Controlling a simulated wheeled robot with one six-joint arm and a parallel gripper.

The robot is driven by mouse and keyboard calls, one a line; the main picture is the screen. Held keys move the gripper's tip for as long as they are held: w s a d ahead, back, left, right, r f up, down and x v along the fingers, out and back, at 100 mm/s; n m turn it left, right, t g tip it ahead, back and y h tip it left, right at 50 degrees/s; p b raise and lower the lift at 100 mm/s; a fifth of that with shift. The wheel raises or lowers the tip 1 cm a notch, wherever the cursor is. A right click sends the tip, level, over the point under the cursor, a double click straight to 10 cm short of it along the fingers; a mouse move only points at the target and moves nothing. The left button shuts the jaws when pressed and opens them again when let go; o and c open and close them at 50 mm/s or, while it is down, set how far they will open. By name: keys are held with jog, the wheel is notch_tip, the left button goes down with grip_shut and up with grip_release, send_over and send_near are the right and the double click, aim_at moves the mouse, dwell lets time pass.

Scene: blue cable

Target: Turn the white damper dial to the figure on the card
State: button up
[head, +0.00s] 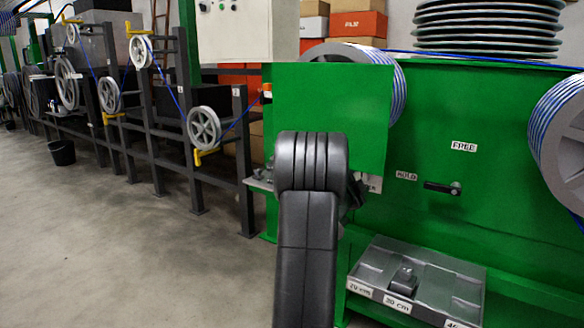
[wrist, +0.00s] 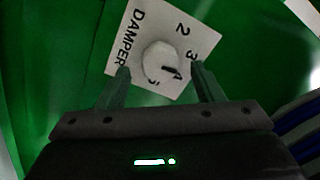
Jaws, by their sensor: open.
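In the wrist view the round white damper dial (wrist: 158,60) sits on a white plate (wrist: 128,45) marked DAMPER, with the figures 2 and 3 readable. A dark mark lies at the dial's lower right edge; I cannot tell whether it is a pointer or a figure. A figure below the dial is partly hidden. My gripper (wrist: 160,72) is open, one finger on each side of the dial with gaps showing; I cannot tell how deep the fingertips reach. I cannot make out a card with a figure.
A green machine housing (head: 330,105) stands around my arm. A black lever (head: 441,188) sits between HOLD and FREE labels. A grey tray (head: 440,285) with centimetre labels lies low at right.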

jog(key=shift+x, duration=0.85)
jog(key=shift+s+a+r+n+p, duration=0.1)
jog(key=shift+n+p, duration=0.3)
jog(key=shift+n, duration=0.15)
jog(key=shift+s+r+n+p, duration=0.1)
jog(key=shift+n+p, duration=0.25)
jog(key=shift+n, duration=0.2)
jog(key=n+p, duration=0.1)
jog(key=n, duration=0.2)
jog(key=shift+n, duration=0.3)
jog(key=n+p, duration=0.2)
jog(key=n, duration=0.2)
jog(key=shift+w, duration=0.1)
jog(key=p+v, duration=0.1)
jog(key=v, duration=0.6)
jog(key=shift+a+f, duration=0.1)
jog(key=shift+s, duration=0.25)
